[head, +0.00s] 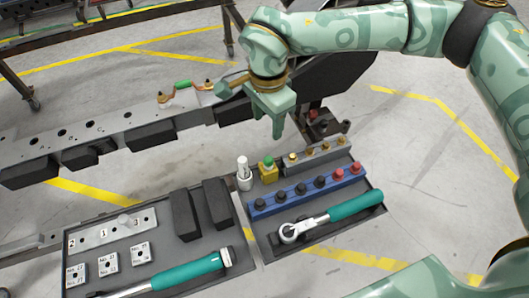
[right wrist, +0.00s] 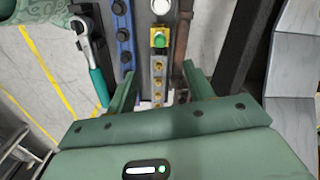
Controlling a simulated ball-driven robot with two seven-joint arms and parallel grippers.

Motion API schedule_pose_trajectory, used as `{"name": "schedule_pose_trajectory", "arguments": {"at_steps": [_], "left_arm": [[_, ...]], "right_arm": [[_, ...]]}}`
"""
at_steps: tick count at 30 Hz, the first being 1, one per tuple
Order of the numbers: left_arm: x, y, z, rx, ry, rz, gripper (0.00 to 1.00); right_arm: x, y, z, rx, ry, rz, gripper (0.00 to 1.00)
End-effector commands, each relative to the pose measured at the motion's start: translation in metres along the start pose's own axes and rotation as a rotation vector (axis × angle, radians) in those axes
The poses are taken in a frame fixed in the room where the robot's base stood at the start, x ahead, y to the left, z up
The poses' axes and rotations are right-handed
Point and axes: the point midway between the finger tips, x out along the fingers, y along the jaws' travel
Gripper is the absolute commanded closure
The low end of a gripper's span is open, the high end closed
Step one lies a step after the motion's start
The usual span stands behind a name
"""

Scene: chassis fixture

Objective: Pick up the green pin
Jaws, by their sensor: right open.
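The green pin (head: 268,161) stands in a small yellow block on the dark tray, between a white cylinder and a grey rail. In the right wrist view the green pin (right wrist: 160,41) shows its round green top, ahead of the fingertips and roughly midway between their lines. My right gripper (head: 281,128) is above and beyond the tray in the head view, pointing down, open and empty. In the right wrist view its two fingers (right wrist: 160,70) stand wide apart over the grey rail with brass pins, not touching the green pin. My left gripper is not in view.
A white cylinder (head: 244,175) and the grey rail (head: 328,155) flank the yellow block (head: 267,174). A blue rail (head: 300,196) with black and red knobs and a teal-handled ratchet (head: 352,206) lie nearer. A long chassis beam (head: 105,131) runs behind. Floor at right is clear.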

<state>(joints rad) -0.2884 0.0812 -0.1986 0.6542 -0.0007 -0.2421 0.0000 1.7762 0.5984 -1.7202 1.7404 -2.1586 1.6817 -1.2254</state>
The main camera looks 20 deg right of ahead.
Motion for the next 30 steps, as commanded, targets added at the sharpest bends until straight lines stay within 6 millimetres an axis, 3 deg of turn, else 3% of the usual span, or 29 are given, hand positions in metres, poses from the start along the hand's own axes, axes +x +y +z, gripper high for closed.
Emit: {"name": "schedule_pose_trajectory", "arguments": {"at_steps": [3,9,20,23,30], "left_arm": [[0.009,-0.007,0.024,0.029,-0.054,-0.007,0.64],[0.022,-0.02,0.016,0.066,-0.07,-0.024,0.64],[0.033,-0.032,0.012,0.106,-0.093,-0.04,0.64],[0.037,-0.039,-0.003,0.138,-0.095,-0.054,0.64],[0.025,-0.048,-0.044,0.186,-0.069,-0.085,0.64]], "right_arm": [[0.037,0.001,0.0,-0.001,-0.004,0.012,0.48],[0.085,0.001,0.0,0.0,-0.005,0.01,0.48],[0.124,0.001,-0.001,0.001,-0.006,0.009,0.48],[0.143,0.002,-0.004,0.001,-0.006,0.011,0.48],[0.154,0.002,-0.003,0.0,-0.004,0.004,0.48]]}}
